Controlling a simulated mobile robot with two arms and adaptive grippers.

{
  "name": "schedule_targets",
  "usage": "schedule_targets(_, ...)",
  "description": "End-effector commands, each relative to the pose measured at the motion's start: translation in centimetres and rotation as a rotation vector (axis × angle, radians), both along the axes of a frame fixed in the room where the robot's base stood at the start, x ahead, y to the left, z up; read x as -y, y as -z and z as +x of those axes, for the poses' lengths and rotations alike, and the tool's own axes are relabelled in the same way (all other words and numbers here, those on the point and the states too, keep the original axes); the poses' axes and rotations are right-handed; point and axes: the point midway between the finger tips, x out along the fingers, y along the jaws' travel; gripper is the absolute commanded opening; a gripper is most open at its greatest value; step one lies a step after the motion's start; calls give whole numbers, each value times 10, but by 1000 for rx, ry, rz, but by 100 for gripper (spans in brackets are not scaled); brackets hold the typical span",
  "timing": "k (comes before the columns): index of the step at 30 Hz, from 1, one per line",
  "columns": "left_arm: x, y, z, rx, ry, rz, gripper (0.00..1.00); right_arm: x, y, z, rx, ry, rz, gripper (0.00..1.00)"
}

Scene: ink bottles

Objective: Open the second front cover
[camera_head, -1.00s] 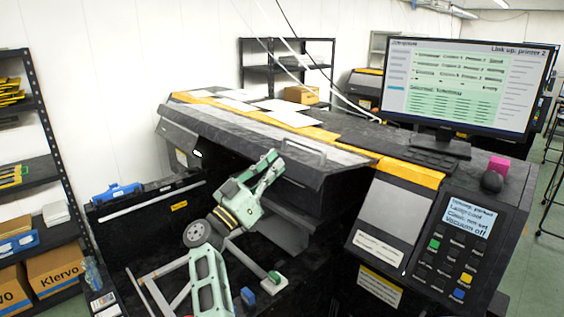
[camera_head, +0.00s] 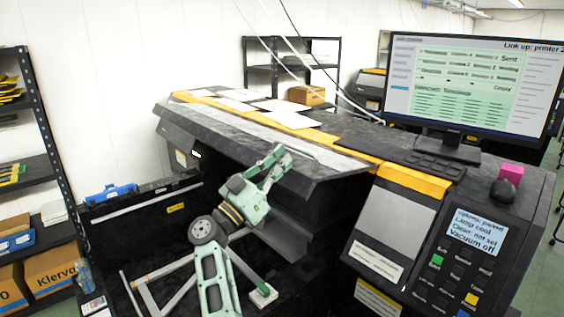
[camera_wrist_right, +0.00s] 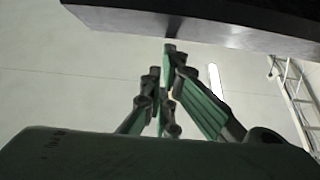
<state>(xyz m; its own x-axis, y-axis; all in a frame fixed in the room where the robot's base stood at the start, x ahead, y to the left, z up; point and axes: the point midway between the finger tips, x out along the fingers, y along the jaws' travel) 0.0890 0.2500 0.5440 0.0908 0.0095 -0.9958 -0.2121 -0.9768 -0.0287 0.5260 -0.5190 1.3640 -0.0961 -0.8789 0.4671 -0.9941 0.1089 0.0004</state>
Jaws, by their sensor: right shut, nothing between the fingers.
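The wide printer (camera_head: 400,145) carries a long grey front cover (camera_head: 245,133) with a sloping front, which looks lowered. A thin pale handle bar on it is partly hidden behind my gripper. My right gripper (camera_head: 280,156) is shut and empty, at the cover's front edge near that handle; I cannot tell whether it touches. In the right wrist view its green fingers (camera_wrist_right: 168,55) come together just below a dark overhanging edge (camera_wrist_right: 200,22), probably the cover. Which cover counts as second cannot be told. My left gripper is not in view.
A monitor (camera_head: 470,85) and keyboard (camera_head: 425,163) stand on the printer's right, with a control panel (camera_head: 455,260) below. Loose white sheets (camera_head: 285,115) lie on top. A shelf rack (camera_head: 45,150) stands left. A pale metal frame (camera_head: 160,275) is low in front.

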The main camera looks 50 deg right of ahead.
Motion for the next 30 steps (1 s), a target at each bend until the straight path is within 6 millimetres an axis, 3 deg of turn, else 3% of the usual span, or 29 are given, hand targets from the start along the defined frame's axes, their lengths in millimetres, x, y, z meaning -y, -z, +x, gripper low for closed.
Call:
schedule_targets(14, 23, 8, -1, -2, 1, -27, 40, 0, 6, -1, -3, 3, -13, 0)
schedule_targets(30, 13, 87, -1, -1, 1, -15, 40, -7, 63, 0, -31, 4, -243, 0)
